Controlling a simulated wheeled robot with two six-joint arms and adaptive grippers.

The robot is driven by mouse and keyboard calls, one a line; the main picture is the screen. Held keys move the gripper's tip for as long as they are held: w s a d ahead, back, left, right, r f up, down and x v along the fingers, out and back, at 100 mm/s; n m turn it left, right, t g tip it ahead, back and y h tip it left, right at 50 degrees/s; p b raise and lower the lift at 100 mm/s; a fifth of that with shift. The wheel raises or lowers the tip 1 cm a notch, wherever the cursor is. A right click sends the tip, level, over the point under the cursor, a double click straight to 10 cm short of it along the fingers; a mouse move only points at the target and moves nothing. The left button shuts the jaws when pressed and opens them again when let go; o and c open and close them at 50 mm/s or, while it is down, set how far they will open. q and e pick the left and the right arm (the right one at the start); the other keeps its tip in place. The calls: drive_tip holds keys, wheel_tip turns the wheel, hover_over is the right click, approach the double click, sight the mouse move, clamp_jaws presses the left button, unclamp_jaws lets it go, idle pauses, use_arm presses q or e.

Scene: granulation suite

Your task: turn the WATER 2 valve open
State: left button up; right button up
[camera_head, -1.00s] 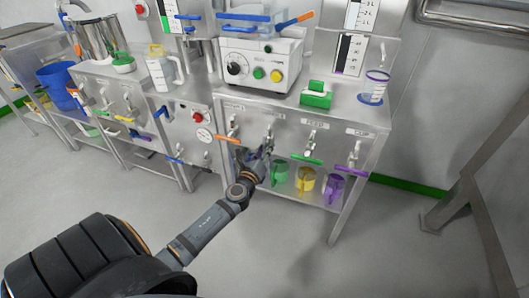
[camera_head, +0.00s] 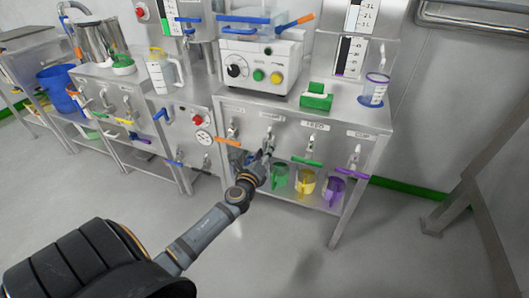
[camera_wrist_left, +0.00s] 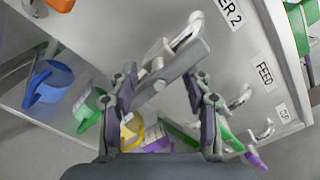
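The WATER 2 valve shows in the left wrist view as a metal tap with a grey bar handle (camera_wrist_left: 178,72), beside the "ER 2" part of its label. The handle lies slanted in that picture. My left gripper (camera_wrist_left: 162,100) is open, with one finger on each side of the handle. I cannot tell whether either finger touches it. In the head view my left gripper (camera_head: 256,163) is at the panel front just below the WATER 2 tap (camera_head: 269,140) and hides part of its handle. My right gripper is not in view.
An orange-handled valve (camera_head: 228,141) is to the left; the green FEED handle (camera_head: 306,161) and purple CUP handle (camera_head: 352,174) are to the right. Green (camera_head: 280,180), yellow (camera_head: 305,185) and purple (camera_head: 333,190) jugs stand on the shelf below. Floor in front is clear.

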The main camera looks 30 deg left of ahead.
use_arm(q)
drive_tip(key=shift+o, duration=0.6)
drive_tip(key=v, duration=1.2)
